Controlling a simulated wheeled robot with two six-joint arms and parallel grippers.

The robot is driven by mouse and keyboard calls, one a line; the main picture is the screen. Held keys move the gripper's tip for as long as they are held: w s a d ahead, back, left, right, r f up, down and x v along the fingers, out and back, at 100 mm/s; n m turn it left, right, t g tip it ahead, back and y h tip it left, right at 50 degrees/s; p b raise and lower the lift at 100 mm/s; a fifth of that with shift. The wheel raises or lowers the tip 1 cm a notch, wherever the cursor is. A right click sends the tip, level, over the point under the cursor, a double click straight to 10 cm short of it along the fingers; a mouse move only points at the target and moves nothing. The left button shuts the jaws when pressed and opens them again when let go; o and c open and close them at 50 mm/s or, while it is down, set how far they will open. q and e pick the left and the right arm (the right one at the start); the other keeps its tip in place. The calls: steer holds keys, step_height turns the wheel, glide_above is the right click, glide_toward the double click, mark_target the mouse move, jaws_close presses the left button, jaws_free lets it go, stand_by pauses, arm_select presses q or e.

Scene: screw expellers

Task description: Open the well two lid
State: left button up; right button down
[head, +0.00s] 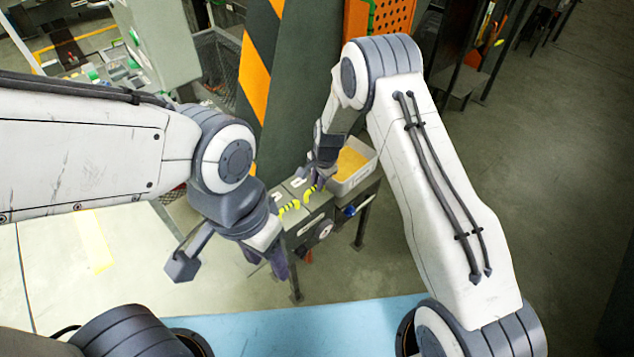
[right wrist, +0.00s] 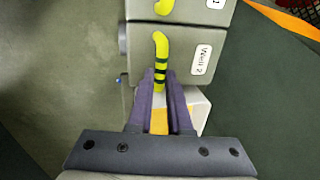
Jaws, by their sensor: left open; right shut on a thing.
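The well two lid (right wrist: 190,55), labelled "Well 2", is a grey lid with a curved yellow-green handle (right wrist: 160,58) banded in black. In the head view this handle (head: 309,193) is the one nearer the right gripper. The lid looks flat and closed. My right gripper (right wrist: 160,95) is shut on the lower end of the handle; in the head view the right gripper (head: 319,178) is partly hidden by its own wrist. My left gripper (head: 280,266) is open and empty, in front of the box's left side, its fingers partly hidden.
The well one lid (right wrist: 178,8), with a similar handle (head: 288,208), adjoins well two. A light bin (head: 368,165) with yellow contents stands just behind the box. A dark green column with orange stripes (head: 256,70) rises behind. Open floor lies to the right.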

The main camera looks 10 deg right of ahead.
steer(key=shift+r, duration=0.1)
steer(key=shift+w+a+r+p, duration=0.25)
steer(key=shift+w+r+p, duration=0.1)
steer(key=shift+r+p, duration=0.35)
steer(key=w+a+r, duration=0.3)
steer(key=w, duration=0.1)
steer(key=shift+w+a+r+p, duration=0.3)
steer(key=shift+p, duration=0.05)
steer(key=c, duration=0.8)
jaws_free()
steer(key=shift+c, duration=0.2)
steer(key=shift+w+r, duration=0.1)
